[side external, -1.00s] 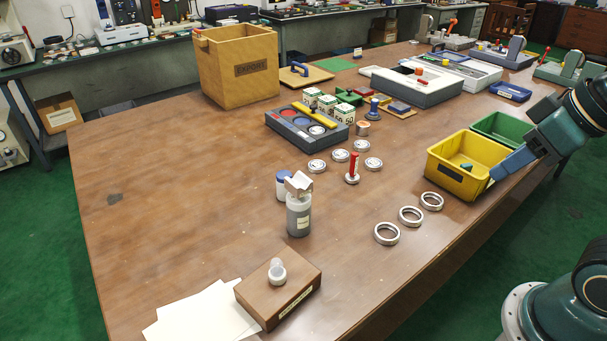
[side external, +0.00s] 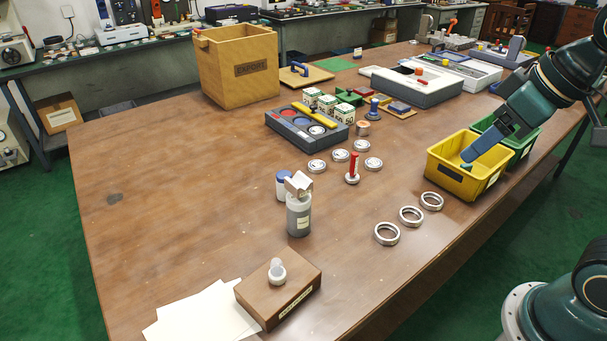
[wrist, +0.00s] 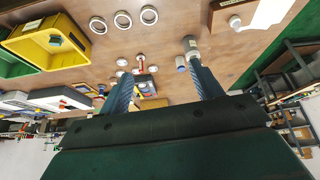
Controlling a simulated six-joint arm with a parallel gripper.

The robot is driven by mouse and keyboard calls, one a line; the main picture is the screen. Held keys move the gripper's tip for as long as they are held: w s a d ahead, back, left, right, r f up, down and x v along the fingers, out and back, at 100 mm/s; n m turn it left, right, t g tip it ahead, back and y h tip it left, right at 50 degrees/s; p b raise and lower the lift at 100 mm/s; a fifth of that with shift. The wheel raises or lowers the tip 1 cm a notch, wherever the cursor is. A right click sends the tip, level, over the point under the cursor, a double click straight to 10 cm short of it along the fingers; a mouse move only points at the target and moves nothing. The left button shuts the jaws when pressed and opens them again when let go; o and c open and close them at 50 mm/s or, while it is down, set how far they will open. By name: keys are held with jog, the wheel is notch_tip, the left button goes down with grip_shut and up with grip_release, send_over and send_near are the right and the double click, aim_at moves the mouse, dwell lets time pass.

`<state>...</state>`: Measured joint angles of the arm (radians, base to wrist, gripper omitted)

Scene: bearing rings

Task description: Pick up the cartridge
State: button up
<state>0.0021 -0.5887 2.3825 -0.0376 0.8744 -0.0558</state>
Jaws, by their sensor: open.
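No object is plainly marked as the cartridge. The likeliest is a grey labelled cylinder (side external: 298,218) with a pale blocky top, upright on the near half of the table. It also shows in the wrist view (wrist: 190,48), close to the right finger in the picture. A white jar (side external: 283,186) with a blue lid stands just behind it. My gripper (side external: 468,156) is open and empty, angled down in front of or over the yellow bin, far to the right of the cylinder. In the wrist view its fingers (wrist: 160,75) are spread apart.
Three metal rings (side external: 411,216) lie between the cylinder and the yellow bin (side external: 464,185). A green bin (side external: 525,143) stands behind it. A red post (side external: 353,166) and several round pieces are farther back. A brown block (side external: 279,287) is in front. The left table is clear.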

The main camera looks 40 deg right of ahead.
jog(key=w+a+n, duration=0.2)
jog(key=w, duration=1)
jog(key=n+g+y, duration=0.2)
jog(key=n+y, duration=0.1)
jog(key=n, duration=0.3)
send_over(288, 175)
jog(key=s+d, duration=0.3)
notch_tip(288, 175, down, 19)
jog(key=x, duration=0.7)
jog(key=shift+w+a+f, duration=0.15)
jog(key=shift+a+f, duration=0.15)
jog(key=shift+w+a+f, duration=0.15)
jog(key=shift+w+f, duration=0.05)
jog(key=shift+f, duration=0.4)
jog(key=shift+f, duration=0.1)
jog(key=shift+x, duration=2.5)
jog(key=shift+w, duration=0.1)
